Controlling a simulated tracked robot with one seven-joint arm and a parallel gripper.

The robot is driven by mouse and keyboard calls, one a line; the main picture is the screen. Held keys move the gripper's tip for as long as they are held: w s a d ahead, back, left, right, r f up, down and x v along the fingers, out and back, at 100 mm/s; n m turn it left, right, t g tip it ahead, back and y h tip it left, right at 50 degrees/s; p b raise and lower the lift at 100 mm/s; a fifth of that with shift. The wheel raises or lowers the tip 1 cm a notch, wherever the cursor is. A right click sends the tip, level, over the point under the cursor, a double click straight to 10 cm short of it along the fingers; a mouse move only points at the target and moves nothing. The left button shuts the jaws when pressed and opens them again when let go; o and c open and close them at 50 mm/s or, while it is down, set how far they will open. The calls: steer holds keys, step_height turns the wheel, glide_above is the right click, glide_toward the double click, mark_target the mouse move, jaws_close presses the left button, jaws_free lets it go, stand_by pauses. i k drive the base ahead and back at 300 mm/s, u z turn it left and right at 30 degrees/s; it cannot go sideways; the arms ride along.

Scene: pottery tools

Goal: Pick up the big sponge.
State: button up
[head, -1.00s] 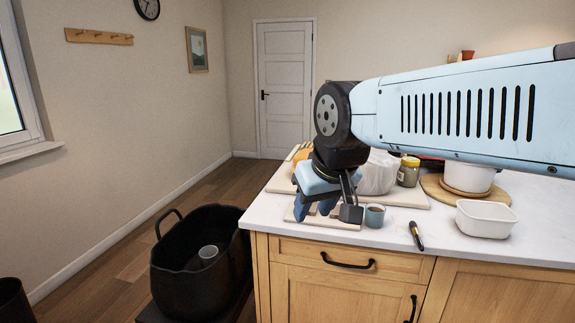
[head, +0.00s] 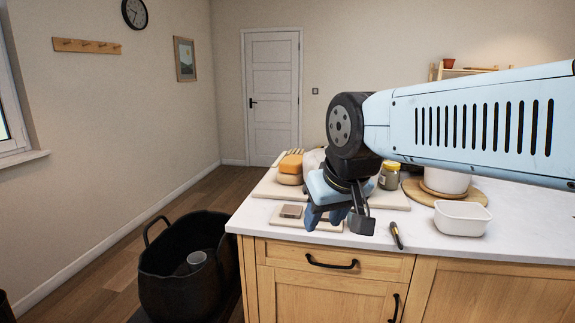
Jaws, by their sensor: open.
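An orange sponge-like block (head: 291,163) sits at the back left of the counter, on top of a tan rounded piece (head: 289,179). I cannot tell for sure which of the two is the big sponge. My gripper (head: 338,219) points down over the front of the counter, to the right of and nearer than both pieces. It is open, with nothing seen between its fingers. It hides part of the boards and a pale bag-like lump (head: 314,158) behind it.
A small brown-grey block (head: 291,211) lies on a front board (head: 278,221). A jar (head: 389,177), a white pot (head: 446,181), a white tub (head: 461,220) and a dark-handled tool (head: 396,236) stand or lie to the right. A black bucket (head: 165,268) is left of the counter.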

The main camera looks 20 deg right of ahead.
mark_target(292, 164)
steer(key=i, duration=0.85)
steer(key=u, duration=0.05)
